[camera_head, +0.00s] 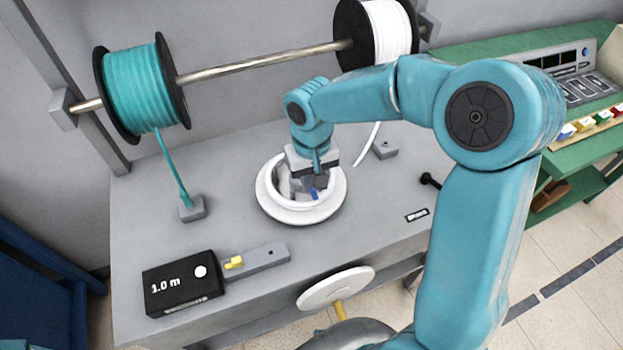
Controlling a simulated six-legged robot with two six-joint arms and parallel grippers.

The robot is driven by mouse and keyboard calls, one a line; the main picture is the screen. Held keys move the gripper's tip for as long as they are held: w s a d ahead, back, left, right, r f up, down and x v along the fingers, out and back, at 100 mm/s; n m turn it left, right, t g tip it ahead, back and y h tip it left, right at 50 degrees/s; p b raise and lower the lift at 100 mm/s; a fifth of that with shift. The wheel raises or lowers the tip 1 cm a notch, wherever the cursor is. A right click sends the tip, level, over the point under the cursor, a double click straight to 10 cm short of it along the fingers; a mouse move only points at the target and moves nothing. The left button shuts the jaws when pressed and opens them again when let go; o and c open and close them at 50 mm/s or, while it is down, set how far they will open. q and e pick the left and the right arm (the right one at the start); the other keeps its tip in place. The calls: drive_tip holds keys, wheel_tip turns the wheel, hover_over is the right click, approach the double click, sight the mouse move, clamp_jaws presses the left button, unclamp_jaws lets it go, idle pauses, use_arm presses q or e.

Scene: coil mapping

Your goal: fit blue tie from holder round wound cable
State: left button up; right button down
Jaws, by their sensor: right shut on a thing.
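My right gripper (313,178) reaches down from the right into the white round winding form (262,203) on the grey bench. It is shut on a small blue tie (314,194), which shows at the jaw tips inside the form. White cable appears to lie round the form, but the same white makes cable and form hard to tell apart. The gripper hides part of the inside, so I cannot tell whether the tie goes round the cable. A holder (592,128) with blue, red, green and yellow pieces stands on the green table at right. My left gripper is not in view.
A teal cable reel (145,88) and a white cable reel (390,32) hang on a metal rod (262,62). A black "1.0 m" box (182,283) with a grey slide (262,258) lies at front left. A white disc crank (335,288) juts from the bench front.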

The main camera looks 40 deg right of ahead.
sight(312, 191)
drive_tip(key=shift+f+b, duration=0.95)
drive_tip(key=shift+f, duration=0.2)
drive_tip(key=shift+f+b, duration=0.6)
drive_tip(key=shift+f, duration=0.05)
idle(0.9)
drive_tip(key=c, duration=1)
unclamp_jaws()
drive_tip(key=shift+c, duration=0.2)
wheel_tip(312, 191, up, 16)
drive_tip(key=p, duration=0.1)
drive_tip(key=shift+r, duration=0.15)
